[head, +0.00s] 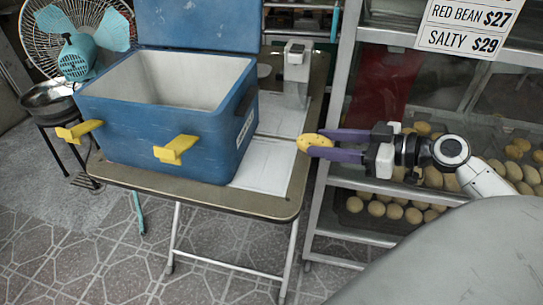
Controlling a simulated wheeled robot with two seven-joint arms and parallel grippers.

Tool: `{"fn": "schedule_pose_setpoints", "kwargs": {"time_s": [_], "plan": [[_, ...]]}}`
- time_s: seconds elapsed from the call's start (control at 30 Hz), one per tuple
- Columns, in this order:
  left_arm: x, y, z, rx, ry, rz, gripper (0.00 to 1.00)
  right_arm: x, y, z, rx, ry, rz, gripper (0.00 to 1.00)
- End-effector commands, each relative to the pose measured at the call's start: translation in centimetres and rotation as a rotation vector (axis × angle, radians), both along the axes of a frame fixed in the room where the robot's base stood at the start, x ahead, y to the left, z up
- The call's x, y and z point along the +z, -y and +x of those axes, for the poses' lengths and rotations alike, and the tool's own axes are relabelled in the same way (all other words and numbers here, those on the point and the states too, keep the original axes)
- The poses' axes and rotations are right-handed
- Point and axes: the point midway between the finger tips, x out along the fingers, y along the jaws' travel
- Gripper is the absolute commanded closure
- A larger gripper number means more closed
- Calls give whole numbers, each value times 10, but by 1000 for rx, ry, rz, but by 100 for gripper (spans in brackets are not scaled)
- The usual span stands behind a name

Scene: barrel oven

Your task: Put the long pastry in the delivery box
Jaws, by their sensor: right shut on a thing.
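The long pastry (315,141) is a yellow-brown oblong held at the tips of my right gripper (318,143). The gripper's purple fingers are shut on it, to the right of the box and above the table's right edge. The delivery box (150,130) is a blue cooler with a pale inside, yellow latches and its lid raised at the back. Its open top faces up, and the part of the inside that shows looks empty; the near part of its floor is hidden by the front wall. My left gripper is out of view.
The box stands on a folding table (245,205) with white sheets (266,165) and a grey device (297,70) beside it. A glass-fronted shelf (347,90) with many round pastries stands at the right. A fan (78,40) and a metal bowl (48,98) are at the left.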

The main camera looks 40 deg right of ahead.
Motion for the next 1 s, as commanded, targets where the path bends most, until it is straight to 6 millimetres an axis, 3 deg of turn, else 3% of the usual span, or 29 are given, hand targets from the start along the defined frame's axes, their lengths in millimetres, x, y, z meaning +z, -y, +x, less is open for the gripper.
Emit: {"fn": "schedule_pose_setpoints", "kwargs": {"time_s": [0.2,0.5,0.57,0.77,1.0], "plan": [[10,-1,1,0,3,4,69,5,-38,45,7,4,-4,81],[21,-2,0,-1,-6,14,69,5,-75,89,0,5,3,81],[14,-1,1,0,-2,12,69,-12,-74,88,-1,-2,4,81],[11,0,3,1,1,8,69,-28,-74,88,-1,0,3,81],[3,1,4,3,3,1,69,-66,-74,88,-2,0,3,81]]}}
